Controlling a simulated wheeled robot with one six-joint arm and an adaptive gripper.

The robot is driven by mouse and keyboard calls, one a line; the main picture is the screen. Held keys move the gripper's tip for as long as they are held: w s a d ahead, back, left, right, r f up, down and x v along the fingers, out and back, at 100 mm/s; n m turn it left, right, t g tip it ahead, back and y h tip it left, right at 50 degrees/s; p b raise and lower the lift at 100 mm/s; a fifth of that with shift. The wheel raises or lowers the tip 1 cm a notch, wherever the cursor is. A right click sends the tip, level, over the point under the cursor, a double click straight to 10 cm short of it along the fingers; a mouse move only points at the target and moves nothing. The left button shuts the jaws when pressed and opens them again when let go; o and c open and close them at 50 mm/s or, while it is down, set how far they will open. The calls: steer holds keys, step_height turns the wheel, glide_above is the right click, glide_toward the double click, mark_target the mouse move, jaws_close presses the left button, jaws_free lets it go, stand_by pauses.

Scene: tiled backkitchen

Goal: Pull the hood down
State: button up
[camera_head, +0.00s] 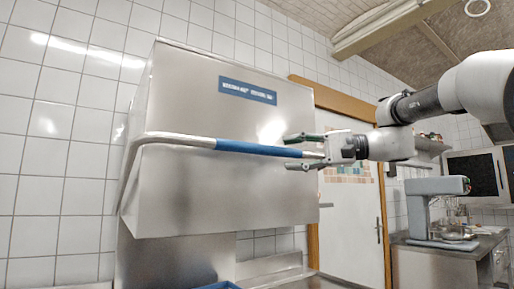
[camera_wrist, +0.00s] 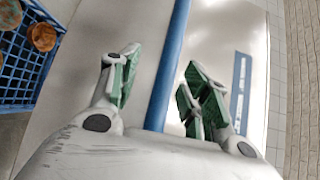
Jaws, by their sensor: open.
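The hood (camera_head: 220,190) is a large stainless steel box with a blue label, set against the tiled wall and raised above the steel counter. A bar handle (camera_head: 255,148) with a blue sleeve runs across its front. My gripper (camera_head: 298,152) is open at the bar's right part, with one finger above the bar and one below. In the wrist view, the blue handle (camera_wrist: 169,75) passes between the open fingers of my gripper (camera_wrist: 160,65), with a gap on both sides. I cannot tell how deep the bar sits between them.
A blue crate (camera_wrist: 22,62) with round brown items is at the wrist view's upper left. A white door (camera_head: 350,225) with a wooden frame stands right of the hood. A grey mixer (camera_head: 432,205) stands on a steel counter (camera_head: 460,250) at right.

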mark_target(270, 150)
steer(key=shift+a+r, duration=0.25)
steer(key=shift+r, duration=0.3)
steer(key=shift+w+a+r, duration=0.1)
steer(key=shift+a, duration=0.3)
steer(key=x, duration=0.6)
steer(key=shift+a, duration=0.4)
jaws_close()
